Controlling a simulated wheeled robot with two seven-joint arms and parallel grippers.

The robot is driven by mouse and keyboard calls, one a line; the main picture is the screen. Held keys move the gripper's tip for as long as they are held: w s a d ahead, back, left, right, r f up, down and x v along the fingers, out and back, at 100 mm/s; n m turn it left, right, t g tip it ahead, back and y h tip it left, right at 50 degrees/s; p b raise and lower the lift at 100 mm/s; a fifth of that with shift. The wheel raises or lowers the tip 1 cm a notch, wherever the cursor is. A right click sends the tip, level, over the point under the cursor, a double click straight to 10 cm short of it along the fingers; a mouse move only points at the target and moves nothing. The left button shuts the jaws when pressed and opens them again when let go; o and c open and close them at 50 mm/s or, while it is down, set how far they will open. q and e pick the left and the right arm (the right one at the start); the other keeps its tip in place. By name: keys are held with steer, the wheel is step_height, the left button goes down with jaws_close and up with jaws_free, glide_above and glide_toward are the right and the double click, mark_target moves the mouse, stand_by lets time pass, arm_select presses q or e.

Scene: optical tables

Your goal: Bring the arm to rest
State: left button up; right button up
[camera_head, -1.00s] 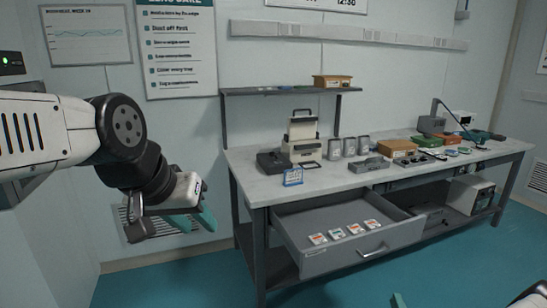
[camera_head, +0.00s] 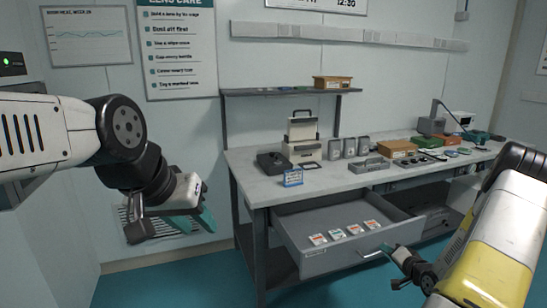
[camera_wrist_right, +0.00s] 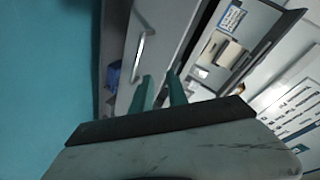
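My right gripper (camera_head: 393,266) is in front of the open drawer (camera_head: 290,235) at the lower right of the head view. Its two teal fingers are apart and empty, and one tip appears close to the drawer handle (camera_head: 372,254). In the right wrist view the fingers (camera_wrist_right: 158,92) show a gap between them, with the handle (camera_wrist_right: 139,57) beyond; contact with it cannot be seen. My left gripper (camera_head: 178,222) hangs at the left, in front of the wall and clear of the bench. It appears empty; its finger gap is hard to make out.
The drawer holds several small labelled packets (camera_head: 336,234). The bench top (camera_head: 245,179) carries a blue-framed sign (camera_head: 293,178), a dark box (camera_head: 272,163), grey containers and coloured boxes. A shelf (camera_head: 250,92) stands behind. Floor (camera_head: 200,280) left of the bench is clear.

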steer(key=s+a+r+n+g+h, duration=0.1)
steer(key=s+a+r+n+g, duration=0.3)
steer(key=r, duration=0.8)
steer(key=s+a+r+n+h, duration=0.15)
steer(key=a+r, duration=0.45)
steer(key=r, duration=0.7)
steer(key=s+a+r+n+g+y, duration=0.1)
steer(key=s+a+r+n, duration=0.1)
steer(key=s+a+r, duration=0.2)
steer(key=s+a+r+n+g+y, duration=0.2)
steer(key=s+a+r, duration=0.2)
steer(key=s+a, duration=0.7)
steer(key=s, duration=0.8)
steer(key=shift+s, duration=0.2)
